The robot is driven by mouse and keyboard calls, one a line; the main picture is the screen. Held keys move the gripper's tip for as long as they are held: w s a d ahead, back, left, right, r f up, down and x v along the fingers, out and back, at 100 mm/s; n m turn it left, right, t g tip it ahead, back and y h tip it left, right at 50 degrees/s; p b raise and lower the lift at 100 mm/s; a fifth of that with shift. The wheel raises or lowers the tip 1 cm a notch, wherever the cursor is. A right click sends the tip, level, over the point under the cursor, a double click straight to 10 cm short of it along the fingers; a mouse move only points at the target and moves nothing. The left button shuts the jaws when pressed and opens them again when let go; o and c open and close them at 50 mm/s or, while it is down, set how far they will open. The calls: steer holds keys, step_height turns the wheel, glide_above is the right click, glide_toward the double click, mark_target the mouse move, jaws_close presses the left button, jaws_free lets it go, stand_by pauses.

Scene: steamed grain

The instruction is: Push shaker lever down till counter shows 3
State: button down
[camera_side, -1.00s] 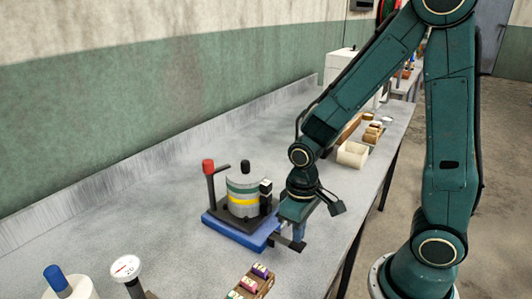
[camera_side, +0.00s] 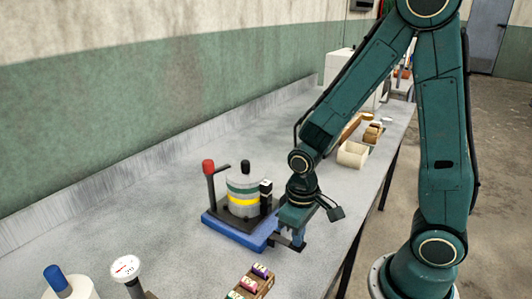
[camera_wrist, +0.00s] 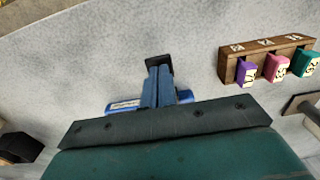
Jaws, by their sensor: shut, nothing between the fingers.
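The shaker (camera_side: 243,195) stands on a blue base (camera_side: 232,234) on the grey bench, with a grey drum banded in green and yellow. Its lever has a red knob (camera_side: 208,166) and stands upright at the left of the drum. A small black counter box (camera_side: 266,190) with a pale face sits at the drum's right; its digit is too small to read. My gripper (camera_side: 298,245) is shut and empty, low over the bench just right of the blue base. In the wrist view its blue fingers (camera_wrist: 159,85) are together, pointing at the bench.
A wooden rack (camera_side: 257,283) with coloured numbered tags lies in front of the shaker. A dial thermometer (camera_side: 126,268) and a blue-topped white container (camera_side: 57,280) are at front left. A cream bin (camera_side: 352,154) stands behind my gripper. Bench left of the shaker is clear.

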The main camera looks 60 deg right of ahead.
steer(key=shift+f, duration=0.8)
steer(key=shift+r, duration=3.1)
step_height(320, 180, up, 3)
steer(key=shift+r, duration=0.2)
steer(key=shift+f, duration=3.3)
steer(key=shift+f, duration=0.2)
